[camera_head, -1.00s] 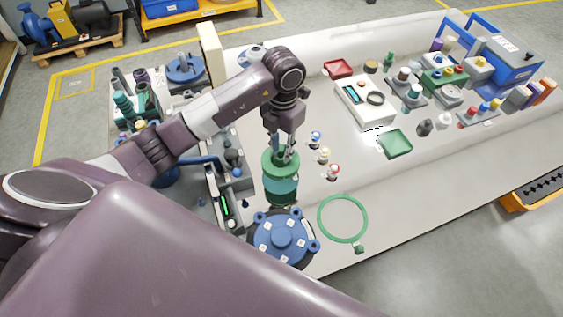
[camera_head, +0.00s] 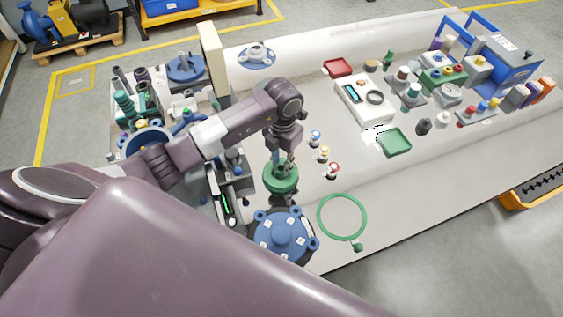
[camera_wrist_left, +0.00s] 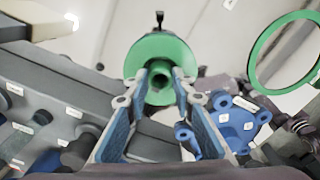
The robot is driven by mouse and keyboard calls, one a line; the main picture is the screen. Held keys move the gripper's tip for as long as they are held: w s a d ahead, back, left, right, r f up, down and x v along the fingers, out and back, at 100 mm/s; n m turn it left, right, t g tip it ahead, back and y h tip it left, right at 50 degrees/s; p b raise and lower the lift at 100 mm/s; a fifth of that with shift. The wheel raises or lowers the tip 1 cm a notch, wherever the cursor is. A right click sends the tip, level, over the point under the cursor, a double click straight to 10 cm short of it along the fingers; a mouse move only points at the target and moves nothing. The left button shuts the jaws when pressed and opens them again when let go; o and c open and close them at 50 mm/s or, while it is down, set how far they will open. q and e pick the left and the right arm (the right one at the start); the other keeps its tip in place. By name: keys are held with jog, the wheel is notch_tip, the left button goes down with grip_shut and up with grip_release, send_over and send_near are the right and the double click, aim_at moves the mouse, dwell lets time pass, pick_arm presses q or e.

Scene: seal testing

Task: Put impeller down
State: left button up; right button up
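The impeller (camera_head: 281,184) is a green disc with a raised hub, low at the near left part of the white bench. A dark shape shows just below it; I cannot tell whether the disc touches what is under it. My left gripper (camera_head: 281,168) points down at its hub. In the left wrist view the fingertips (camera_wrist_left: 162,78) close in on both sides of the green hub of the impeller (camera_wrist_left: 160,48), and the gripper looks shut on it.
A blue round housing (camera_head: 282,236) stands close in front of the impeller. A green ring (camera_head: 342,196) lies to its right. Several small coloured-top parts (camera_head: 324,154) stand behind the ring. A grey block with a green display (camera_head: 227,204) is close on the left. Bare bench lies right of the ring.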

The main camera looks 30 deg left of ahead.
pick_arm(q)
jog(key=o, duration=0.4)
jog(key=shift+o, duration=0.2)
jog(key=shift+r, duration=0.2)
jog(key=shift+w+r, duration=0.1)
jog(key=shift+r, duration=0.2)
notch_tip(320, 180, up, 11)
jog(key=b, duration=0.2)
jog(key=shift+r, duration=0.15)
